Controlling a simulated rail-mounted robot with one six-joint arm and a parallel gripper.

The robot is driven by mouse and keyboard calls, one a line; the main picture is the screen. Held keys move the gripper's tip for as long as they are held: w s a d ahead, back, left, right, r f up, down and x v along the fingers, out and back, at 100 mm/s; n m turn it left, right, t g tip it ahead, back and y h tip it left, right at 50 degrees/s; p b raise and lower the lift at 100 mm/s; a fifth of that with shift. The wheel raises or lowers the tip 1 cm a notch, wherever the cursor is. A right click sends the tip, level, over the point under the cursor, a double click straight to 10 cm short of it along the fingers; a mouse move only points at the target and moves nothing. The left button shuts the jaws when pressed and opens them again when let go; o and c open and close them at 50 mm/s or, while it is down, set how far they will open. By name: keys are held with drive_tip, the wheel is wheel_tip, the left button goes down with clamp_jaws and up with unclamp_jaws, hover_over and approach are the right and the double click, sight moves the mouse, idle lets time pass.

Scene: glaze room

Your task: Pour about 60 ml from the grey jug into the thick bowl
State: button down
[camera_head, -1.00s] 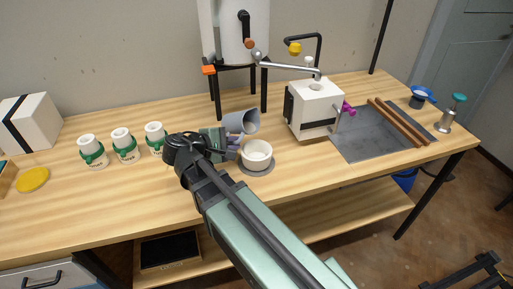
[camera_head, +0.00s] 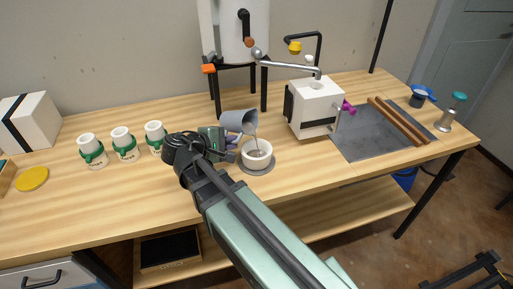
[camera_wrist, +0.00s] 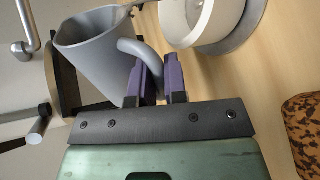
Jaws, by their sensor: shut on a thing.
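The grey jug (camera_head: 236,122) is tilted to the right in the head view, its mouth above the left side of the thick white bowl (camera_head: 257,161). A thin grey stream runs from its lip into the bowl, and grey liquid shows inside the bowl. The bowl stands upright on a round grey disc (camera_head: 258,170). My gripper (camera_head: 232,147) is shut on the jug's handle. The wrist view shows the purple-padded fingers (camera_wrist: 160,82) around the handle of the jug (camera_wrist: 95,50), with part of the bowl (camera_wrist: 203,20) beyond.
Several white jars with green bands, one of them here (camera_head: 124,145), stand to the left. A white box-shaped device (camera_head: 315,106) stands right of the bowl, near a grey slab (camera_head: 372,136) with wooden sticks. A speckled brown object (camera_wrist: 306,125) shows in the wrist view. The front table is clear.

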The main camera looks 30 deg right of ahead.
drive_tip(key=shift+w+f, duration=0.1)
drive_tip(key=shift+f, duration=0.05)
idle(0.8)
drive_tip(key=shift+m+t+y, duration=0.3)
drive_tip(key=shift+m+t, duration=0.1)
idle(0.5)
drive_tip(key=shift+w+a+f+n+b, duration=0.1)
drive_tip(key=shift+f+n+b, duration=0.1)
drive_tip(key=shift+n+b, duration=0.15)
drive_tip(key=shift+s+f+n+g+h+b, duration=0.15)
drive_tip(key=shift+n+g+h+b, duration=0.35)
drive_tip(key=shift+n+g, duration=0.1)
drive_tip(key=shift+s+f+n+g+h+b, duration=0.1)
drive_tip(key=shift+n+g+h+b, duration=0.35)
drive_tip(key=shift+n+g, duration=0.15)
drive_tip(key=shift+s+d+r+n+g+h+p, duration=0.1)
drive_tip(key=shift+r+n+g+h+p, duration=0.15)
drive_tip(key=shift+r+n, duration=0.3)
drive_tip(key=shift+s+d+r+n+g+h+p, duration=0.1)
drive_tip(key=shift+r+n+g+p, duration=0.15)
drive_tip(key=shift+r+n, duration=0.25)
drive_tip(key=shift+w+a+f+b, duration=0.15)
drive_tip(key=shift+f+b, duration=0.1)
drive_tip(key=shift+b, duration=0.35)
drive_tip(key=shift+r, duration=0.15)
